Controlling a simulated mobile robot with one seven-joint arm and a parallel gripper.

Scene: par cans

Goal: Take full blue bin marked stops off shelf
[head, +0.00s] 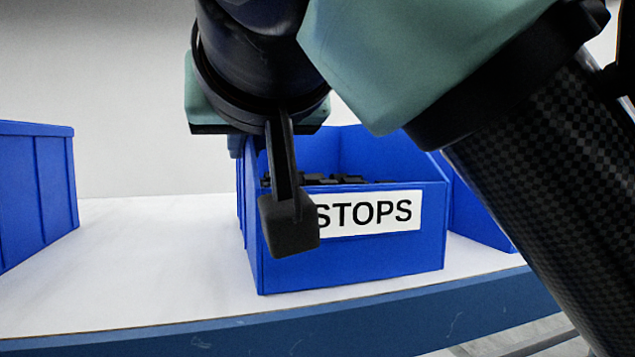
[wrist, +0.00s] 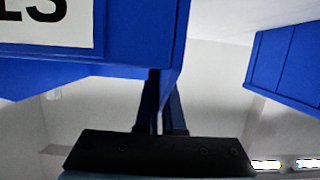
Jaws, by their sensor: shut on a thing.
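The blue bin marked STOPS (head: 352,262) stands on the white shelf (head: 150,265), close to its front edge. It has a white label on its front, and dark pieces (head: 345,180) show inside over the front wall. My gripper (head: 288,222) is at the bin's left side, near its front left corner. One dark finger hangs in front of the label's left end; the other is hidden in the head view. In the wrist view the gripper (wrist: 162,112) is shut on the wall of the bin (wrist: 140,35), with the label partly cut off and upside down.
Another blue bin (head: 38,190) stands at the left, with bare shelf between. A further blue bin (head: 478,215) stands close on the right, partly hidden by my arm. The shelf has a blue front edge (head: 250,335).

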